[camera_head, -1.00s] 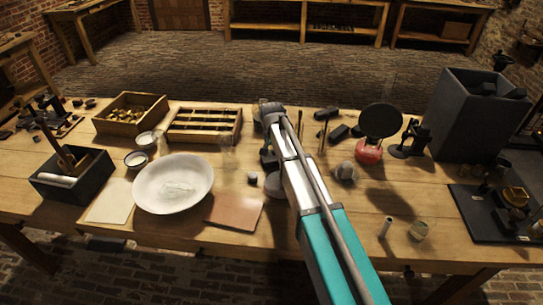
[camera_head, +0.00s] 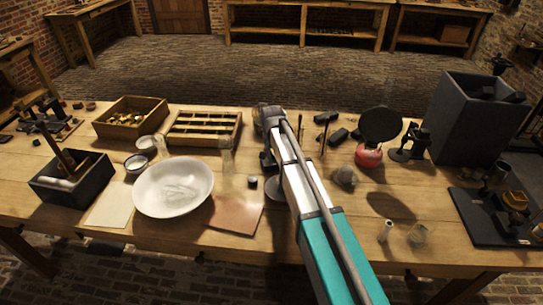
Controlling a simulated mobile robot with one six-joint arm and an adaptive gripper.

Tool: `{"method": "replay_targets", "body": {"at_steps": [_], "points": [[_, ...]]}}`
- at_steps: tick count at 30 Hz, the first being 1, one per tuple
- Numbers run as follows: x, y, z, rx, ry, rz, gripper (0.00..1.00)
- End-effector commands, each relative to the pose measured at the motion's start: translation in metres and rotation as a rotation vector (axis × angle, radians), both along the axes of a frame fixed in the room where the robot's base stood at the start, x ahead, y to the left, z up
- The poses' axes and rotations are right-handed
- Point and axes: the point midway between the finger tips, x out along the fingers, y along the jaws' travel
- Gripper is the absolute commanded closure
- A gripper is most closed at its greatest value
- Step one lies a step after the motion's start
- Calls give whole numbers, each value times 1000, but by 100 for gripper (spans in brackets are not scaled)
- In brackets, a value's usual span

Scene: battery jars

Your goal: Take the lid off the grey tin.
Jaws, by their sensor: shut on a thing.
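My arm reaches forward over the middle of the workbench, and my gripper (camera_head: 269,162) points down at its end. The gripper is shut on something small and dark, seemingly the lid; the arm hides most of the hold. A round grey tin (camera_head: 273,188) stands on the bench just below and in front of the gripper, its right part behind my arm. I cannot tell whether the lid is touching the tin or apart from it.
A white bowl (camera_head: 173,188), a brown sheet (camera_head: 235,214) and a small dark jar (camera_head: 252,182) lie left of the tin. A clear glass (camera_head: 227,160) stands close by. A grey lump (camera_head: 345,177) and a red vessel (camera_head: 368,155) are to the right.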

Motion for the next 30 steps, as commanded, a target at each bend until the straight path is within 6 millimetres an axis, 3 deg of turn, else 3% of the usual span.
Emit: {"method": "replay_targets", "body": {"at_steps": [14, 30], "points": [[0, 0, 33, 0, 0, 0, 100], [-11, -49, 95, 0, 0, -1, 100]]}}
